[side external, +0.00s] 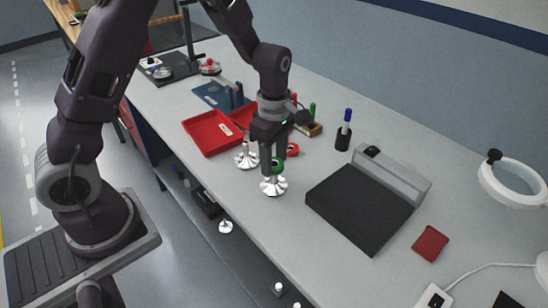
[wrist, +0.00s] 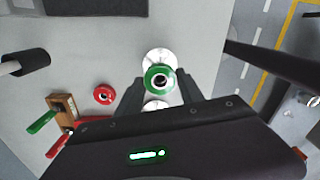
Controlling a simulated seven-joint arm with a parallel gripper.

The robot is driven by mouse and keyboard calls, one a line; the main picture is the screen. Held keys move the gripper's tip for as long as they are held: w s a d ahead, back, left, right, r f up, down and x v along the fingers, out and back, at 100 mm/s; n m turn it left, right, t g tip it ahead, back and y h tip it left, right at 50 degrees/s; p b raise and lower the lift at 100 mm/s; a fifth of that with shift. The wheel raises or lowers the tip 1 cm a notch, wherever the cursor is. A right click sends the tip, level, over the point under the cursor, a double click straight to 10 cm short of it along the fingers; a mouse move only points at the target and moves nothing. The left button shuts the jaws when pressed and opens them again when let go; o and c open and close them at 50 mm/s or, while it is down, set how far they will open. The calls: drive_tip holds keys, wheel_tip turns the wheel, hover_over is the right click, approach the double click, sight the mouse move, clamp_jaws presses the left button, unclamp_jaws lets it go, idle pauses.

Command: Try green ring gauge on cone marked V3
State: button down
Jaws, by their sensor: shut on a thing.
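My gripper (side external: 274,158) is shut on the green ring gauge (side external: 278,166). In the wrist view the ring (wrist: 160,80) lies between the two fingers. A shiny metal cone on a wide round foot (side external: 273,187) stands directly below the ring. In the wrist view that foot (wrist: 157,56) shows partly behind the ring. Whether the ring is around the cone's tip or just above it, I cannot tell. A second metal cone (side external: 246,159) stands to the left, clear of the ring. No V3 marking is legible on either cone.
A red ring (side external: 292,149) lies behind the gripper. Red trays (side external: 211,134) and a wooden holder with coloured handles (side external: 313,129) stand farther back. A black-topped device (side external: 358,208) is to the right, with a pen cup (side external: 343,138) behind it. The table's front edge is close.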

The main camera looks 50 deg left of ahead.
drive_tip(key=shift+r, duration=0.1)
idle(0.3)
drive_tip(key=shift+r, duration=1.9)
wheel_tip(320, 180, up, 5)
